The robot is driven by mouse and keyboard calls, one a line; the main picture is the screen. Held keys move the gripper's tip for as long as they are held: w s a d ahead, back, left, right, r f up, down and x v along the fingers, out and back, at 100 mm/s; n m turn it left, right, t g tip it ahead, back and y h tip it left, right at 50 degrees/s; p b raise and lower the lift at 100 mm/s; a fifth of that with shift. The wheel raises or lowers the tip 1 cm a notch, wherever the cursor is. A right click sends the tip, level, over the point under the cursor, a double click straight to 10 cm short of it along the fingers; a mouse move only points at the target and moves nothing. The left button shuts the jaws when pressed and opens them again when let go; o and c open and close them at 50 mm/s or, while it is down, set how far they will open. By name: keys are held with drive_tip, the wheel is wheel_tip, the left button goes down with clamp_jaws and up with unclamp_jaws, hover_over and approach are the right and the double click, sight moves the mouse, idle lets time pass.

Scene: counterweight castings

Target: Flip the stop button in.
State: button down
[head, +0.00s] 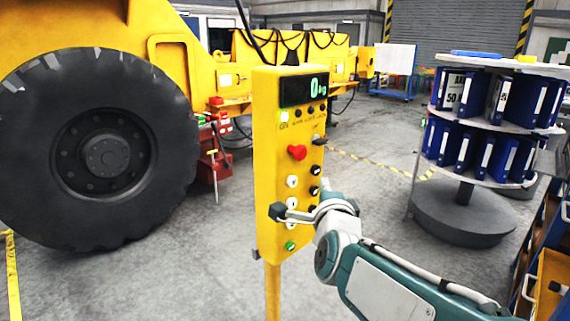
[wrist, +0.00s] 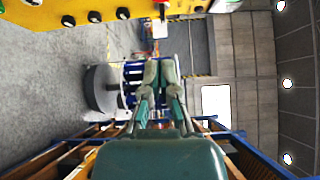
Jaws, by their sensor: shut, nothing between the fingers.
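The stop button (head: 297,152) is a red mushroom-shaped knob on the front of a yellow control box (head: 262,130), below the display and a row of small buttons. It stands out from the panel. My gripper (wrist: 160,75) is shut and empty in the wrist view, its two fingers side by side, pointing past the box towards the blue binders. In the head view my wrist (head: 335,212) is at the lower right of the box, below the stop button and apart from it; the fingertips cannot be made out there. Part of the yellow panel (wrist: 45,38) shows at the wrist view's upper left.
White, black and green controls (head: 291,246) sit below the stop button, close to my wrist. A large tyre (head: 60,195) of a yellow machine stands left. A round rack of blue binders (head: 470,205) stands right. Grey floor (head: 375,185) is open between box and rack.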

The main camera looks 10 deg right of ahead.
approach(305, 155)
drive_tip(key=w+d, duration=0.3)
drive_tip(key=d, duration=0.2)
drive_tip(key=w+a, duration=0.4)
drive_tip(key=shift+w+r, duration=0.1)
drive_tip(key=shift+d, duration=0.35)
